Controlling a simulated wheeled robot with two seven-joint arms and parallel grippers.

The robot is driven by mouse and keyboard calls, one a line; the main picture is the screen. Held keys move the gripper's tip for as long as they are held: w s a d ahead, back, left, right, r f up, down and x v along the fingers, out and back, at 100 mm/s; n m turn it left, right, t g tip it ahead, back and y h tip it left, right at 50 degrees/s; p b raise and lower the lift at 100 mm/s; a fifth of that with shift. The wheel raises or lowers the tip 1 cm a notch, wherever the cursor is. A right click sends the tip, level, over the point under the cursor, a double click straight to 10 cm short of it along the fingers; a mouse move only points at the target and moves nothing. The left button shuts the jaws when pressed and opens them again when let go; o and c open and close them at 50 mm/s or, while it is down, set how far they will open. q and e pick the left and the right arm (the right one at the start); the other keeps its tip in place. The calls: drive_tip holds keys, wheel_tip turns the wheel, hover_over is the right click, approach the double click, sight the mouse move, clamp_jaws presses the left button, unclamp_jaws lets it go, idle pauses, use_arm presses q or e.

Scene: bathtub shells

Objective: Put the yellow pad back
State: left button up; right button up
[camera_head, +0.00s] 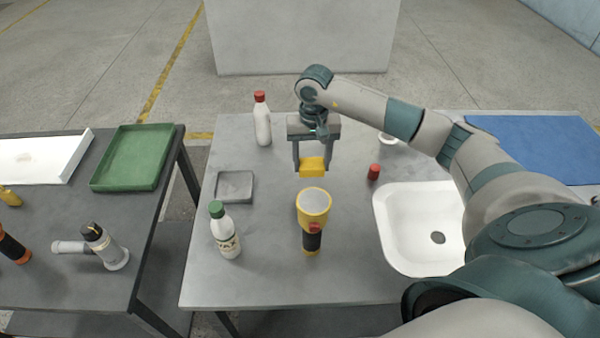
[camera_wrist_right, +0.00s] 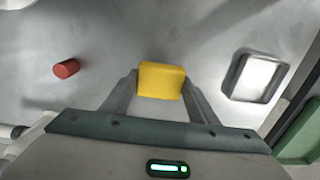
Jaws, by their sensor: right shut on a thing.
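The yellow pad (camera_head: 312,166) is a small yellow block between the fingers of my right gripper (camera_head: 311,170). The gripper is shut on it and holds it over the grey table, behind the yellow flashlight. In the right wrist view the yellow pad (camera_wrist_right: 161,80) sits between the two fingertips (camera_wrist_right: 160,90). A small grey square tray (camera_head: 235,199) lies on the table to the left of the gripper, and it also shows in the right wrist view (camera_wrist_right: 236,88). My left gripper is not in view.
A yellow flashlight (camera_head: 313,208), green-capped bottle (camera_head: 225,234), red-capped bottle (camera_head: 262,122), red cylinder (camera_head: 374,172) and white basin (camera_head: 391,232) are on the grey table (camera_head: 270,275). A green tray (camera_head: 132,160) is on the left table. The table between grey tray and flashlight is clear.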

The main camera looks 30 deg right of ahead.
sight(300, 169)
drive_tip(key=a+f, duration=0.1)
drive_tip(key=w+a+p, duration=0.1)
drive_tip(key=a, duration=0.1)
drive_tip(key=shift+w+f, duration=0.2)
drive_tip(key=shift+f, duration=0.2)
drive_tip(key=shift+f, duration=0.1)
drive_tip(key=shift+f, duration=0.25)
wheel_tip(300, 169, down, 3)
drive_tip(key=shift+f+p, duration=0.15)
drive_tip(key=shift+p, duration=0.8)
drive_tip(key=shift+f, duration=0.15)
drive_tip(key=shift+b, duration=0.3)
drive_tip(key=o, duration=0.9)
